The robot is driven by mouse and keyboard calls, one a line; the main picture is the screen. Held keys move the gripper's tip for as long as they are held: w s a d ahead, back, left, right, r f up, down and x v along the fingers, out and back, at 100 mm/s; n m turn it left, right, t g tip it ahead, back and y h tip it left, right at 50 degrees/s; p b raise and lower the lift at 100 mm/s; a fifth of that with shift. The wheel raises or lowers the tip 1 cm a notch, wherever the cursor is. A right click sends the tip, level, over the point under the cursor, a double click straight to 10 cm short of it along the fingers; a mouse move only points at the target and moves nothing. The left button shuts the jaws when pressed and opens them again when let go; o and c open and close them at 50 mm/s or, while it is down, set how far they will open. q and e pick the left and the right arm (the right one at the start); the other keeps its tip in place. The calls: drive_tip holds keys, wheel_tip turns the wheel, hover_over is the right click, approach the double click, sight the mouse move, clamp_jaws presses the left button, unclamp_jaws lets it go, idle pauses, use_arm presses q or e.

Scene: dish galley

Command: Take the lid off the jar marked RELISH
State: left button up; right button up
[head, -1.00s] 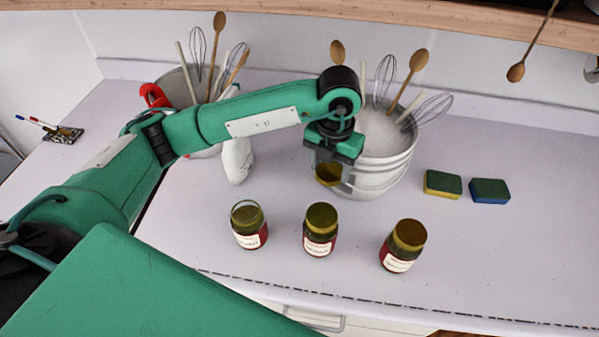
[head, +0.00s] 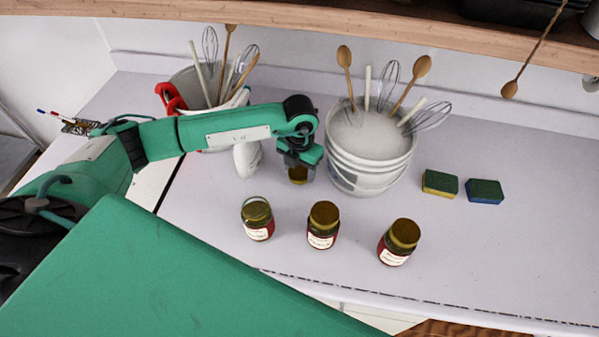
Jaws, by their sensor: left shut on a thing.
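Three jars with red-and-white labels stand in a row near the counter's front: a left jar (head: 257,220), a middle jar (head: 323,226) and a right jar (head: 398,243). The label words are too small to read. The left jar shows a bare glass rim and no lid; the middle and right jars wear gold-brown lids. My left gripper (head: 299,168) is shut on a gold-brown lid (head: 298,176), behind the jars, between the left and middle ones in the picture. The fingers hide part of this lid. My right gripper is not in view.
A white bucket (head: 368,168) with whisks and spoons stands just right of my left gripper. Another utensil bucket (head: 190,85) and a white bottle (head: 247,160) are to the left. Two sponges (head: 440,184) (head: 485,191) lie right.

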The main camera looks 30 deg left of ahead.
sight(300, 172)
use_arm(q)
wheel_tip(300, 172, down, 3)
drive_tip(key=shift+f+p, duration=0.1)
drive_tip(key=shift+p, duration=0.55)
drive_tip(key=shift+f, duration=0.3)
drive_tip(key=o, duration=1.1)
wheel_tip(300, 172, up, 11)
drive_tip(key=b, duration=0.4)
drive_tip(key=shift+r+b, duration=0.2)
drive_tip(key=shift+b, duration=0.15)
drive_tip(key=shift+r, duration=0.5)
